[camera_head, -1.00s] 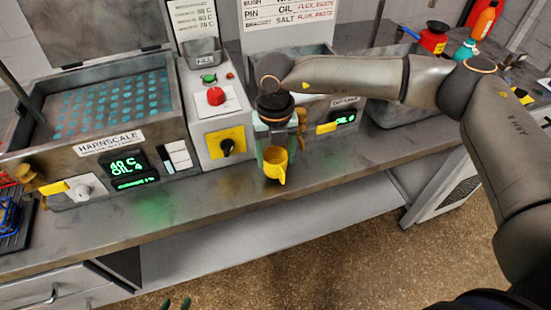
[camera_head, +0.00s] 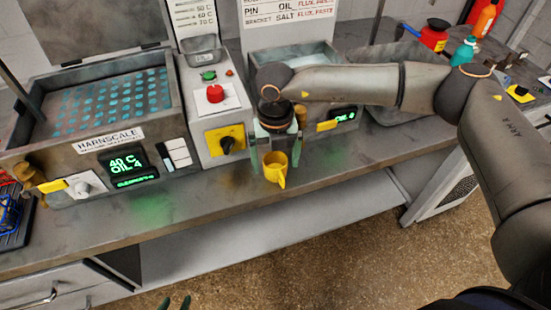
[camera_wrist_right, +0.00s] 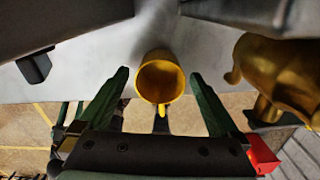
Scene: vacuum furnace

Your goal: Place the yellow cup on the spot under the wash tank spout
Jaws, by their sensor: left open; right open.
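The yellow cup (camera_head: 273,168) stands on the front of the bench, below my right arm, and also shows in the right wrist view (camera_wrist_right: 159,78). My right gripper (camera_head: 275,155) is open, its green fingers apart on either side of the cup. In the right wrist view the gripper (camera_wrist_right: 160,80) shows a gap between each finger and the cup. A brass spout (camera_wrist_right: 282,72) is to the right of the cup; part of it shows behind the gripper in the head view (camera_head: 300,115). I cannot make out the spot. Only the tips of my left gripper (camera_head: 175,303) show at the bottom edge.
The Harnscale tank (camera_head: 110,137) stands at the left, with a brass spout (camera_head: 28,173) at its left. A control panel (camera_head: 218,110) with a red button and yellow switch stands beside it. The bench front (camera_head: 150,215) is clear left of the cup.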

